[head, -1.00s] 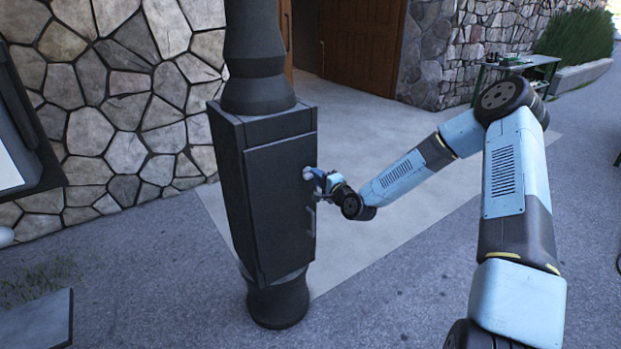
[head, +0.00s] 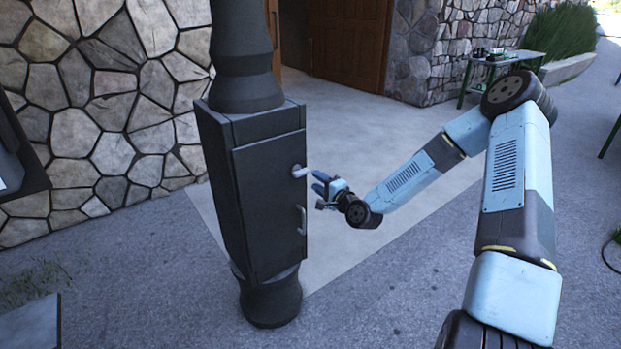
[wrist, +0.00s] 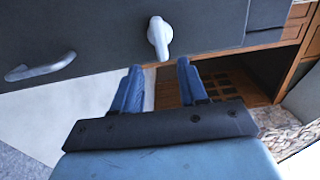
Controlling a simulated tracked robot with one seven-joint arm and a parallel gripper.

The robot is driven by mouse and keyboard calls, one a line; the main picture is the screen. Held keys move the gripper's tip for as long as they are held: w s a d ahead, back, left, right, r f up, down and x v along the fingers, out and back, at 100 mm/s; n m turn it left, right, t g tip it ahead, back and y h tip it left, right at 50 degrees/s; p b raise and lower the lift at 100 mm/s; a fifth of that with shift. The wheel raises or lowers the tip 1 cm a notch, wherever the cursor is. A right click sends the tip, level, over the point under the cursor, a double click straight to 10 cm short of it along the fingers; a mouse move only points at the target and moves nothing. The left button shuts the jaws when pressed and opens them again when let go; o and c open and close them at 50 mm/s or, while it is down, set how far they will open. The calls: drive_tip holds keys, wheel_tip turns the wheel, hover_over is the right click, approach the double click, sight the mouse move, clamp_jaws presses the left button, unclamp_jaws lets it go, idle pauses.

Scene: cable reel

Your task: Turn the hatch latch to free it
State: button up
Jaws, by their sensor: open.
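The hatch is a dark grey door (head: 265,205) on a cabinet set in a thick dark post, and it looks closed. Its pale grey latch (head: 299,171) sits near the door's right edge, with its lever pointing right, roughly level. In the wrist view the latch (wrist: 159,38) shows whole, just beyond the fingertips and between their lines. My gripper (head: 323,188) is right of the latch, apart from it. Its two blue fingers (wrist: 159,68) are spread with nothing between them.
A fixed upright pull handle (head: 302,220) is on the door below the latch; it also shows in the wrist view (wrist: 40,67). A stone wall (head: 100,110) stands behind on the left. A green-legged table (head: 500,68) stands far back right.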

drive_tip(key=v, duration=0.8)
drive_tip(key=shift+w, duration=0.1)
